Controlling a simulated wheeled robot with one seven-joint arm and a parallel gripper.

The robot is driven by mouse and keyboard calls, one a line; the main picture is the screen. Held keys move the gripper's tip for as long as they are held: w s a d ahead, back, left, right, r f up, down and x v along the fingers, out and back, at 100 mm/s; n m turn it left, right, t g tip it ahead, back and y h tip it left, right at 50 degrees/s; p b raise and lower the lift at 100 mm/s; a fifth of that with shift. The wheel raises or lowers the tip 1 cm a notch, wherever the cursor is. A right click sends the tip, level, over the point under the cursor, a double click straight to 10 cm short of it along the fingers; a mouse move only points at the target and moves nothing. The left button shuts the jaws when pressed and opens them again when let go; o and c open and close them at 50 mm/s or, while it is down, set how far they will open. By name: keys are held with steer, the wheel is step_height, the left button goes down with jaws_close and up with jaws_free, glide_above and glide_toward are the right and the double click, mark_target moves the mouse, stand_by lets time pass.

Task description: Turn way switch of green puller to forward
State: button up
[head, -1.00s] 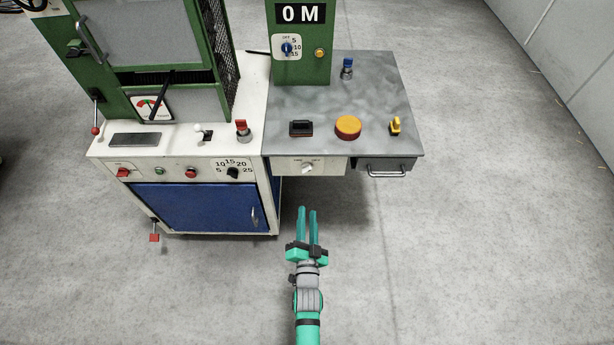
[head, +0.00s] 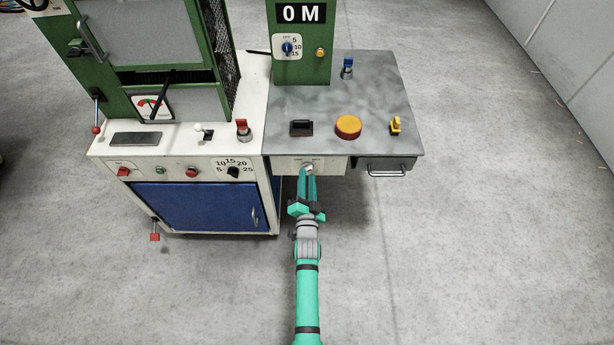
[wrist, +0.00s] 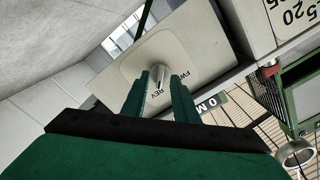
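The way switch is a small pale grey rotary knob (wrist: 160,70) on a light front panel (head: 331,166) below the grey tabletop. In the wrist view, FWD and REV labels show around it. In the head view, only its top (head: 307,166) shows above my fingertips. My gripper (head: 308,172) reaches the panel from the front. In the wrist view, my gripper (wrist: 159,76) is open, with one finger on each side of the knob. A gap shows between knob and fingers; contact cannot be told. The green puller post (head: 302,65) stands behind, its display reading 0 M.
The grey tabletop (head: 375,95) carries a black rocker switch (head: 301,128), an orange button (head: 348,127), a yellow switch (head: 396,126) and a blue-topped knob (head: 347,68). A drawer handle (head: 387,173) juts out at right. A white and blue cabinet (head: 200,205) stands at left.

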steer(key=shift+w, duration=0.65)
steer(key=shift+c, duration=0.7)
jaws_close()
steer(key=shift+n, duration=0.4)
steer(key=n, duration=1.7)
